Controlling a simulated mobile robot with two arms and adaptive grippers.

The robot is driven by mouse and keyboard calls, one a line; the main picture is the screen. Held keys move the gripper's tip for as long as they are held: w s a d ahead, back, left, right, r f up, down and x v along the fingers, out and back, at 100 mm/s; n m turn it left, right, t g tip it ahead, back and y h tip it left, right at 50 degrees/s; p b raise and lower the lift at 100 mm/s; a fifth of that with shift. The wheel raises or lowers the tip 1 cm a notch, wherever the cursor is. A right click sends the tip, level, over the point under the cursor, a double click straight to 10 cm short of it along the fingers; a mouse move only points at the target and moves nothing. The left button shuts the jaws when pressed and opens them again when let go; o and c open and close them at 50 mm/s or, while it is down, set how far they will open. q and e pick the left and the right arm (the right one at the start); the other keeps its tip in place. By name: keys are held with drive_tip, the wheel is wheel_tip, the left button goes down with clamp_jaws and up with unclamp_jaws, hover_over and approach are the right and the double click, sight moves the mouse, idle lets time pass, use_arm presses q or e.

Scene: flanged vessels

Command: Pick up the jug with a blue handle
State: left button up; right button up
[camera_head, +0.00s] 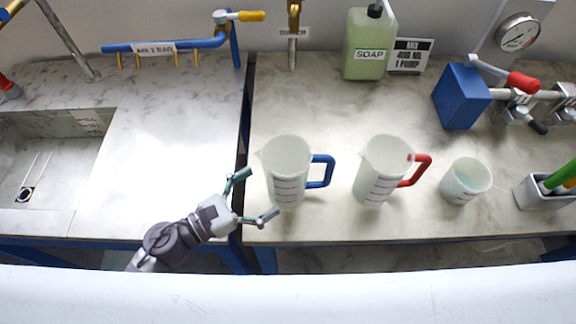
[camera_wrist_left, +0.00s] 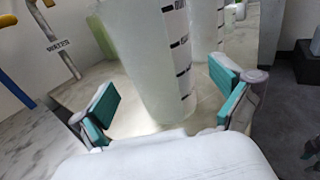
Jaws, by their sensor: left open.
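The jug with a blue handle (camera_head: 287,168) stands upright on the counter, white and translucent with dark measuring marks. Its blue handle (camera_head: 321,171) points right, away from my left gripper. My left gripper (camera_head: 256,194) is open at the jug's lower left side in the head view, its fingers spread. In the left wrist view the jug body (camera_wrist_left: 150,60) fills the middle, just ahead of and between the teal finger pads (camera_wrist_left: 165,108). The blue handle is hidden in the wrist view. My right gripper is not in view.
A jug with a red handle (camera_head: 382,168) stands to the right, then a white cup (camera_head: 465,180). A soap bottle (camera_head: 368,45) and a blue valve block (camera_head: 461,97) stand behind. A sink (camera_head: 45,165) is at the left. The counter between is clear.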

use_arm(q)
drive_tip(key=shift+w+d, duration=0.4)
drive_tip(key=shift+d, duration=0.1)
drive_tip(key=shift+w+d, duration=0.15)
drive_tip(key=p+x, duration=0.3)
drive_tip(key=x, duration=0.1)
drive_tip(key=shift+w+d+r, duration=0.1)
drive_tip(key=shift+w+d, duration=0.3)
drive_tip(key=shift+d, duration=0.1)
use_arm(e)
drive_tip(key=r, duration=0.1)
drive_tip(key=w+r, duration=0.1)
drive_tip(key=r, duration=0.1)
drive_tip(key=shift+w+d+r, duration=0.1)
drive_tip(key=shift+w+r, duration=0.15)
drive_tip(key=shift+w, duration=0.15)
use_arm(q)
drive_tip(key=shift+s+a, duration=0.1)
drive_tip(key=shift+c, duration=1.2)
drive_tip(key=c, duration=0.6)
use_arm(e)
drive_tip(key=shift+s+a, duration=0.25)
